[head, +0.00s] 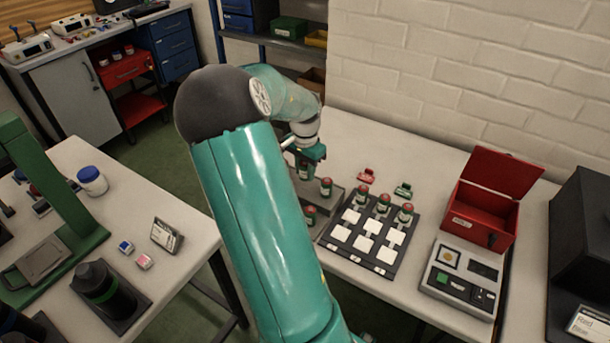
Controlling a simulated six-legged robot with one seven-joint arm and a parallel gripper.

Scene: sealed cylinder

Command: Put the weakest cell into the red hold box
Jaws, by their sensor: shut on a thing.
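Several cells, green and white cylinders with red tops, are in the head view. Three stand in a row on the back of a dark mat with white squares (330,248): a left one (362,196), a middle one (383,204) and a right one (406,213). Two more cells (326,188) (310,215) are at a grey tray left of the mat. My gripper (308,163) is above this tray, shut on a cell (304,173), which is mostly hidden by the fingers. The red hold box (484,217) stands at right with its lid up. No cell's strength can be read.
A tester-like device (459,280) sits in front of the red box. A red clip (368,175) and a green clip (403,190) lie behind the mat. A black case (585,230) stands far right. My arm hides part of the table.

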